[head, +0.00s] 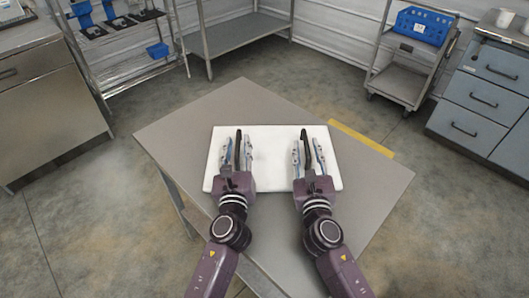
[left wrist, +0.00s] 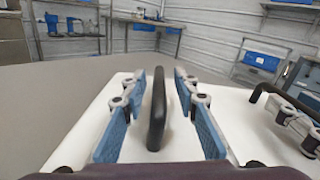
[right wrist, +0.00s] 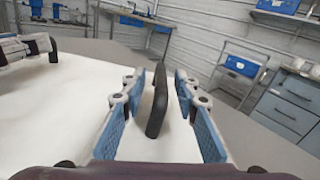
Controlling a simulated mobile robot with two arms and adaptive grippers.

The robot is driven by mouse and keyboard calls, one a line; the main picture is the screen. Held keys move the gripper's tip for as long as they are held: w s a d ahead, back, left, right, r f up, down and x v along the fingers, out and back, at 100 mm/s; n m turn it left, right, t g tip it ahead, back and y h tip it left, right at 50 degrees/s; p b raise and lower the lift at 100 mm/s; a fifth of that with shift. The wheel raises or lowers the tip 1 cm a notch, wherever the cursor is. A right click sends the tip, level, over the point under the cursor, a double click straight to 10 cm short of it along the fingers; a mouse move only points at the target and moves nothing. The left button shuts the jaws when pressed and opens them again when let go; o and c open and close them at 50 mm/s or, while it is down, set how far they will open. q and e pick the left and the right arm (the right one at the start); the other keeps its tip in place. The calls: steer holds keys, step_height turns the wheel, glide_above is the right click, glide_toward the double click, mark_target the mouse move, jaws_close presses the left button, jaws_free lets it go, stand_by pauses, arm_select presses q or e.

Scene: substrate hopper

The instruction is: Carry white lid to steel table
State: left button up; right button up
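The white lid (head: 270,158) is a flat white rectangle with two black handles. In the head view it lies on or just above the grey steel table (head: 185,135); I cannot tell if it touches. My left gripper (head: 236,152) is open around the left handle (left wrist: 157,110), with a finger on each side and gaps visible in the left wrist view. My right gripper (head: 309,152) is open around the right handle (right wrist: 157,103), also with gaps on both sides in the right wrist view. The lid's near edge is partly hidden by my grippers.
A steel shelf (head: 240,32) stands behind the table. A cart (head: 400,80) with a blue bin (head: 423,25) is at the back right, beside a drawer cabinet (head: 480,95). Another cabinet (head: 50,110) is at the left. The table is bare around the lid.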

arm_select(q)
steer(key=s, duration=1.1)
steer(key=shift+d, duration=0.35)
arm_select(e)
steer(key=shift+r, duration=0.1)
arm_select(q)
steer(key=shift+s, duration=0.5)
arm_select(e)
steer(key=shift+s, duration=0.15)
steer(key=s, duration=0.7)
steer(key=s+d, duration=0.1)
steer(key=s, duration=0.3)
steer(key=shift+s, duration=0.35)
